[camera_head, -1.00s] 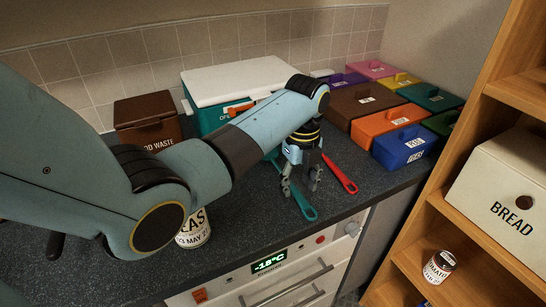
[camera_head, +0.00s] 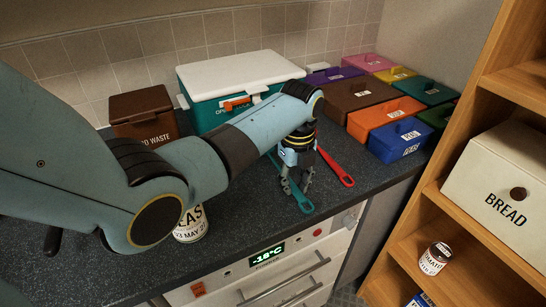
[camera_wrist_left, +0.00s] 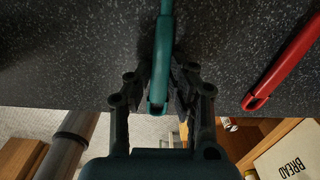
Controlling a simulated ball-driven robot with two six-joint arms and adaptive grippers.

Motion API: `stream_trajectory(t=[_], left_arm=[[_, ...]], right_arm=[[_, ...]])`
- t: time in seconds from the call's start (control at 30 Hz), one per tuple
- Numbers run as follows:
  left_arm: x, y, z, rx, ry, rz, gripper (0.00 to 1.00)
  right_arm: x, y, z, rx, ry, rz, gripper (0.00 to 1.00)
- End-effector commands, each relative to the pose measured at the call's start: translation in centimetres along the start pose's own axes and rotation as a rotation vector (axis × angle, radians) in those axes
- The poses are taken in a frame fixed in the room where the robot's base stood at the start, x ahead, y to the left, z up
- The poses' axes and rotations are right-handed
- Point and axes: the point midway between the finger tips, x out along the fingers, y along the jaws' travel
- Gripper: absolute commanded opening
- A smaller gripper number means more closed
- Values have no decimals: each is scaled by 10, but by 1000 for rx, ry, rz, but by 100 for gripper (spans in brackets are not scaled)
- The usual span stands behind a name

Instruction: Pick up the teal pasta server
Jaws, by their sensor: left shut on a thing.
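The teal pasta server (camera_head: 302,200) lies on the dark speckled counter (camera_head: 240,240), its handle end toward the front edge. My left gripper (camera_head: 296,189) is down at the handle. In the left wrist view the teal handle (camera_wrist_left: 161,70) runs between the two fingers of my left gripper (camera_wrist_left: 160,92), which are shut on it. The server's head is hidden behind my arm in the head view. My right gripper is not in view.
A red-handled utensil (camera_head: 340,172) lies close to the right; it also shows in the left wrist view (camera_wrist_left: 280,68). Colored boxes (camera_head: 401,139) stand behind right. A can (camera_head: 190,225) stands near my arm.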

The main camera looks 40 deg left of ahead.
Motion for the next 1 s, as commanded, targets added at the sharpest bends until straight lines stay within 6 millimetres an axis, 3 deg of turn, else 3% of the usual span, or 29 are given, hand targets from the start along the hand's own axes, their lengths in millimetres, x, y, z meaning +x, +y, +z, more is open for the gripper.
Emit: stream_trajectory(t=[0.27,0.47,0.8,1.0], left_arm=[[-9,-1,1,0,-2,-2,0],[-40,-1,1,-1,-3,-5,0],[-85,-40,-67,1,3,-5,0],[-104,-55,-92,1,1,-3,0]], right_arm=[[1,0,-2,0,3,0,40],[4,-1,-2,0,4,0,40],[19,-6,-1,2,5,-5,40],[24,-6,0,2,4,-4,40]])
